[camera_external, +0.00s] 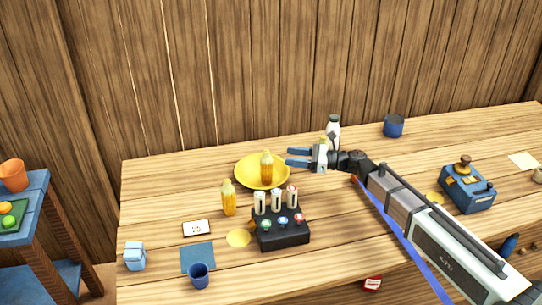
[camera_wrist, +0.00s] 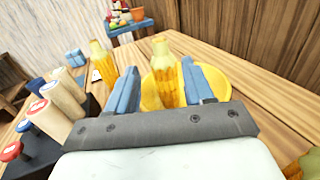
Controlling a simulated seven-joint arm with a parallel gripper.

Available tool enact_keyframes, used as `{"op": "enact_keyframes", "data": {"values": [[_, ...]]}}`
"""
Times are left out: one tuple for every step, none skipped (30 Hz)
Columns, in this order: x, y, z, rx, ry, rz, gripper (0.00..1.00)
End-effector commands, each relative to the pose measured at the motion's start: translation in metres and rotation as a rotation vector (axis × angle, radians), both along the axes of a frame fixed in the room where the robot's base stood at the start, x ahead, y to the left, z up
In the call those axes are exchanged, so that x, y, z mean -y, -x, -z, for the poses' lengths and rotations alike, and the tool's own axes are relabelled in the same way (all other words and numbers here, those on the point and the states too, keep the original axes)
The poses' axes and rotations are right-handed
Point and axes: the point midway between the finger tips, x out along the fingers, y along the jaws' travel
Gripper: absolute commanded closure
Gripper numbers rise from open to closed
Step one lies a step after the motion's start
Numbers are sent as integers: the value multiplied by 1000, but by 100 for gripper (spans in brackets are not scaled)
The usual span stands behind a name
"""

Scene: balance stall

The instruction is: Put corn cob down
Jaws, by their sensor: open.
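A yellow corn cob (camera_external: 266,167) stands upright on the yellow plate (camera_external: 243,178). A second corn cob (camera_external: 229,198) stands upright on the table, left of and nearer than the plate. My gripper (camera_external: 290,157) is open and empty, just right of the cob on the plate, its blue fingers pointing left at it. In the wrist view, that cob (camera_wrist: 162,62) shows beyond and between my open fingers (camera_wrist: 160,85), with the plate (camera_wrist: 222,82) behind them. The other cob (camera_wrist: 101,60) shows left of my fingers. The fingers partly hide the plate there.
A black block (camera_external: 283,236) with coloured knobs and pale cylinders stands in front of the plate. A white bottle (camera_external: 333,127) stands behind my gripper, and a dark blue cup (camera_external: 393,126) farther right. The table between plate and back wall is clear.

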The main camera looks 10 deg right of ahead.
Motion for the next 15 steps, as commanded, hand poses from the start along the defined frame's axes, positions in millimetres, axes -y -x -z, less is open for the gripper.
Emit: {"op": "enact_keyframes", "data": {"values": [[7,4,0,0,0,2,48],[10,5,0,0,0,3,48],[14,6,0,0,0,2,48],[16,7,0,0,0,2,48],[18,8,0,0,0,1,48],[20,9,0,0,0,0,48],[21,9,0,0,0,0,48],[22,9,0,0,0,0,48],[23,9,0,0,0,0,48],[23,10,0,0,0,0,48],[24,10,0,0,0,0,48],[24,10,0,0,0,0,48],[24,10,0,0,0,0,48],[24,10,0,0,0,0,48],[24,9,0,0,0,0,48]]}}
